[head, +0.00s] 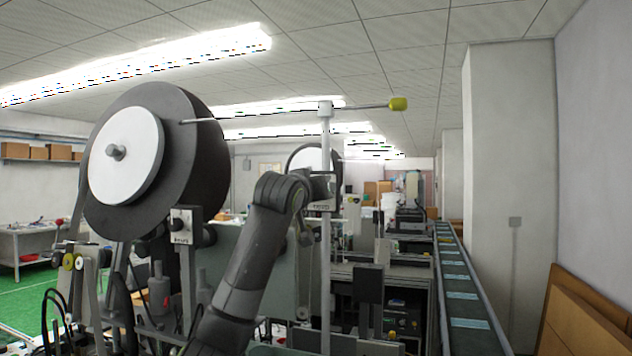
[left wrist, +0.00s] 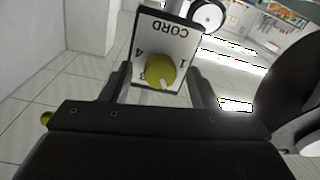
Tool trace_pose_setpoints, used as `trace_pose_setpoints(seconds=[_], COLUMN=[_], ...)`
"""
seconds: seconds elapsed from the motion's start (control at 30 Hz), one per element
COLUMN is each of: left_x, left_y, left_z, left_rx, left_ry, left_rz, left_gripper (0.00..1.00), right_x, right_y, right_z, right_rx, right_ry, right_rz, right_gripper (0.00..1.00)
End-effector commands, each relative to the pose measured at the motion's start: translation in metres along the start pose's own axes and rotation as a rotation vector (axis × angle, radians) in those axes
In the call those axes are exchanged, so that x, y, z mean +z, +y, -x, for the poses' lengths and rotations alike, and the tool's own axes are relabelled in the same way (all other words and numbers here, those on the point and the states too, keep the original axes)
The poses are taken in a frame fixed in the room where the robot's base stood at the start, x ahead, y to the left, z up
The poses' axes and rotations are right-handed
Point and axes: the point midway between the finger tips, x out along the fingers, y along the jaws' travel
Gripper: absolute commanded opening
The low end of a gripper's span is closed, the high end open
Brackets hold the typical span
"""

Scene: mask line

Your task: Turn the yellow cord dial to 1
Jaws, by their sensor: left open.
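The yellow cord dial (left wrist: 158,68) sits on a white plate (left wrist: 152,32) marked CORD, which appears upside down in the left wrist view. The 1 is to the right of the dial, a 4 to its upper left and a partly covered 3 to its lower left. A pale mark on the dial's lower edge points downward in the picture, away from the 1. My left gripper (left wrist: 160,76) is open, with one finger on each side of the dial; I cannot tell whether they touch it. In the head view my left arm hides the dial. My right gripper is out of view.
A large black reel (head: 207,150) with a white hub stands left of my arm. A conveyor (head: 465,290) runs along the right. Machinery crowds the lower left.

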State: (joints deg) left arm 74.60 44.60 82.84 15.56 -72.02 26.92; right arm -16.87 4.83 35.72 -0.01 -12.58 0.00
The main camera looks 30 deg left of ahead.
Motion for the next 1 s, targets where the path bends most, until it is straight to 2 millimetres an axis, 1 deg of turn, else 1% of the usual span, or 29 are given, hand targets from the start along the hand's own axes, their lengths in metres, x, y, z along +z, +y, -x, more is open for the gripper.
trace_pose_setpoints(seconds=[0.13,0.37,0.47,0.7,0.73,1.0], left_x=[0.0002,0.0008,0.0006,0.0004,0.0004,0.0016], left_y=[0.0003,0.0000,-0.0001,-0.0001,-0.0001,-0.0004], left_z=[-0.0053,-0.0055,-0.0053,-0.0052,-0.0052,-0.0052], left_rx=[0.000,0.000,0.000,0.000,0.000,-0.001], left_ry=[0.000,0.001,0.001,0.001,0.001,-0.001], left_rz=[-0.001,-0.001,0.000,0.000,0.000,0.032], left_gripper=[0.54,0.54,0.42,0.11,0.09,0.09], right_x=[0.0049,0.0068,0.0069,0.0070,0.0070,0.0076], right_y=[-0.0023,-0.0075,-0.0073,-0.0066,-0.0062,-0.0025], right_z=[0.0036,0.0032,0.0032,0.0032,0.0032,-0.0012], right_rx=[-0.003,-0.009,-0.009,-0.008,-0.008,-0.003], right_ry=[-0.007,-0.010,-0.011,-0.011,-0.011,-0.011], right_rz=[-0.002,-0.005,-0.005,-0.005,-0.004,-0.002], right_gripper=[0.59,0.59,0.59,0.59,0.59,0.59])
